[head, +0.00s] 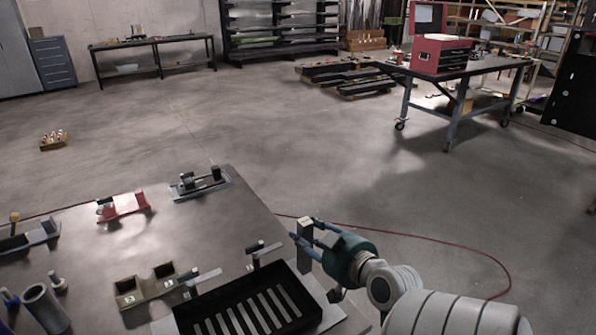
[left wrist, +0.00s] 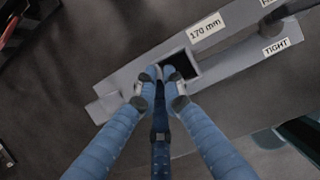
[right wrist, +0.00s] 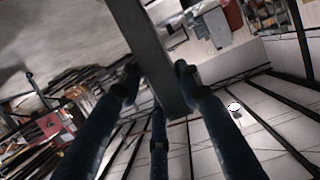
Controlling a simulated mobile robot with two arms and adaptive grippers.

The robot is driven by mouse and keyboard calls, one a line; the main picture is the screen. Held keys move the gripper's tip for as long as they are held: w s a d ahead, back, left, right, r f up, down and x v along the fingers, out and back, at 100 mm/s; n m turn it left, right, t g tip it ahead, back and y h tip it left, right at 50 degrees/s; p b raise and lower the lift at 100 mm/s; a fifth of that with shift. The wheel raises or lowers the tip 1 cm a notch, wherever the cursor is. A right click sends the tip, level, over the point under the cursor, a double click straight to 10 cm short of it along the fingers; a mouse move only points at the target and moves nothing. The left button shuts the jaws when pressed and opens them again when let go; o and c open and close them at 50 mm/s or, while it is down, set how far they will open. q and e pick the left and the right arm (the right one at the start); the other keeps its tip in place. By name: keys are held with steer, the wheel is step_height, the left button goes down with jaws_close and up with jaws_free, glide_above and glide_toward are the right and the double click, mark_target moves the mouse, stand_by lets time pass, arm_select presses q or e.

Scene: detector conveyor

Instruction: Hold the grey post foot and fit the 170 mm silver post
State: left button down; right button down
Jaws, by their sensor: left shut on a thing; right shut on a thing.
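The grey post foot (left wrist: 112,85) lies across the left wrist view. It carries labels reading 170 mm and TIGHT and has a dark square socket. My left gripper (left wrist: 160,82) is shut on the foot's wall beside that socket. A grey foot (head: 42,234) stands at the left table edge in the head view; I cannot tell for certain that it is the same one. My right gripper (head: 312,240) is shut on the silver post (head: 305,230), held roughly upright near the table's right edge. The post also runs between the fingers in the right wrist view (right wrist: 145,40).
The table holds a red fixture (head: 123,206), a dark grey fixture (head: 201,184), a tan two-pocket block (head: 128,286), a grey cylinder (head: 45,308) and a black slotted tray (head: 182,318). A red hose (head: 430,238) lies on the floor.

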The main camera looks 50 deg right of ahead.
steer(key=shift+f, duration=2)
steer(key=c, duration=1.2)
jaws_free()
steer(key=shift+f, duration=0.15)
steer(key=v, duration=1.2)
